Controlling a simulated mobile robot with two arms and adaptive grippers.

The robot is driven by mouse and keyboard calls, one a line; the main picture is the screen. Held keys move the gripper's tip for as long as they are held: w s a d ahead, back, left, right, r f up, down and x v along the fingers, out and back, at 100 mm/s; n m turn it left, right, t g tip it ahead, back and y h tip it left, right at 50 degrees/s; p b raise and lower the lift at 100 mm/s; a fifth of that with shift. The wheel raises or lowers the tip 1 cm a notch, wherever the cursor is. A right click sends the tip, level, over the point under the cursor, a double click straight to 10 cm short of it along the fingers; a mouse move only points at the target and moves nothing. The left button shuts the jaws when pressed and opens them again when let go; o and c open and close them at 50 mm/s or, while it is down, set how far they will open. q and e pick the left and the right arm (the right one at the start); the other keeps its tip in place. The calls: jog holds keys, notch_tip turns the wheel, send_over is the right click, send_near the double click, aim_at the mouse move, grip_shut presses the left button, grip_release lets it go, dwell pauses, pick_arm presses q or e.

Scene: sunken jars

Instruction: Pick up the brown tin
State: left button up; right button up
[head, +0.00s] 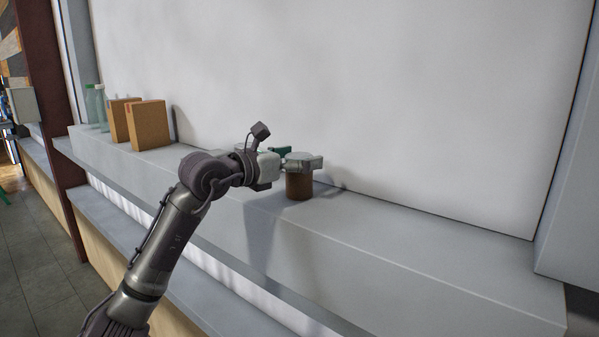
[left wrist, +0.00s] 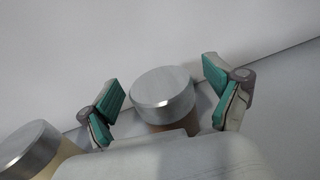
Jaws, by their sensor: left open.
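The brown tin (head: 299,187) stands upright on the grey ledge (head: 420,255). In the left wrist view its round silver lid (left wrist: 163,90) shows, with a little of the brown side below it. My left gripper (head: 300,161) is at the top of the tin and hides its lid in the head view. In the left wrist view the left gripper (left wrist: 165,85) is open, with one green-padded finger on each side of the lid and gaps showing between. My right gripper is out of view.
A second silver-lidded jar (left wrist: 30,146) with a pale body stands close by at lower left in the left wrist view. Two brown boxes (head: 149,125) and clear bottles (head: 101,107) stand farther left. A white wall (head: 400,100) rises behind. The ledge is clear to the right.

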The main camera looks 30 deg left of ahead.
pick_arm(q)
jog(key=shift+c, duration=0.2)
jog(key=c, duration=1.3)
